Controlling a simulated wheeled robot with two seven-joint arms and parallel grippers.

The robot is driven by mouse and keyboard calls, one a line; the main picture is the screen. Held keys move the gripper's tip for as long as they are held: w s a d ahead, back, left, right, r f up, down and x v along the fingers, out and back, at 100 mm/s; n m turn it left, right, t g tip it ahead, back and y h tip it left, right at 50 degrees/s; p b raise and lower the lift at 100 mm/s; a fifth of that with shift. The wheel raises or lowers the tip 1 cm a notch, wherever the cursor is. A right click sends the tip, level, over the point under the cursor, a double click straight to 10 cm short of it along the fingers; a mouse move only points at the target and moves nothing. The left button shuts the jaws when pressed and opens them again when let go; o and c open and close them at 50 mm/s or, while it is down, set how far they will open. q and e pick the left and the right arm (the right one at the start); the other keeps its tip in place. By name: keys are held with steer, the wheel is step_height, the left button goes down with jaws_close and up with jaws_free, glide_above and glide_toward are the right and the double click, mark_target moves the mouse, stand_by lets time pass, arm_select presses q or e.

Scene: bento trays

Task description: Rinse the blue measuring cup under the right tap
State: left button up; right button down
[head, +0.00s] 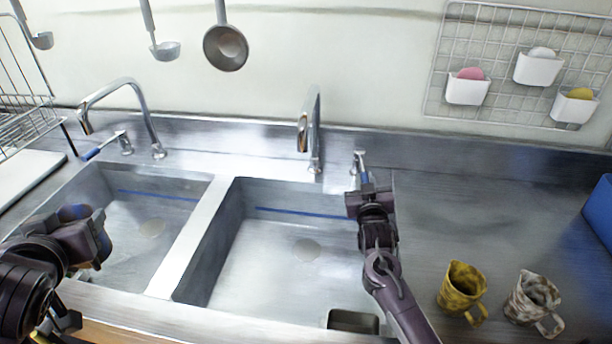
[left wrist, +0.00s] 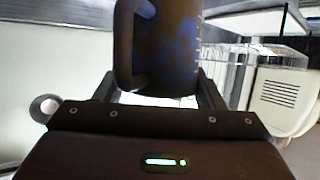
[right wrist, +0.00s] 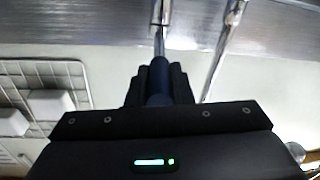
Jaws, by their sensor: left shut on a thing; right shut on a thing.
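The blue measuring cup (head: 75,212) is in my left gripper (head: 88,238), over the front left of the left basin (head: 160,190). In the left wrist view the dark blue cup (left wrist: 170,45) sits between the fingers, with its handle on the left and pale marks on its right side. The right tap (head: 312,125) stands behind the right basin (head: 270,260); no water shows below its spout. My right gripper (head: 366,192) is shut on the right tap's blue-tipped lever (head: 362,170), beside the tap. The lever (right wrist: 160,75) also shows between the fingers in the right wrist view.
The left tap (head: 140,95) and its lever (head: 105,145) stand behind the left basin. A divider (head: 190,240) separates the basins. A yellow mug (head: 460,288) and a mottled mug (head: 530,297) stand at right. Ladles hang above.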

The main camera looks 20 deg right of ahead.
arm_select(q)
steer(key=shift+r, duration=0.25)
arm_select(e)
steer(key=shift+s+d+n+t+y, duration=0.3)
steer(key=shift+d+n+y, duration=0.25)
steer(key=shift+y, duration=0.25)
steer(key=c, duration=1.3)
jaws_free()
arm_select(q)
steer(key=shift+f, duration=0.1)
steer(key=shift+f+b, duration=0.65)
arm_select(e)
steer(key=v, duration=1.2)
steer(key=shift+w, duration=0.1)
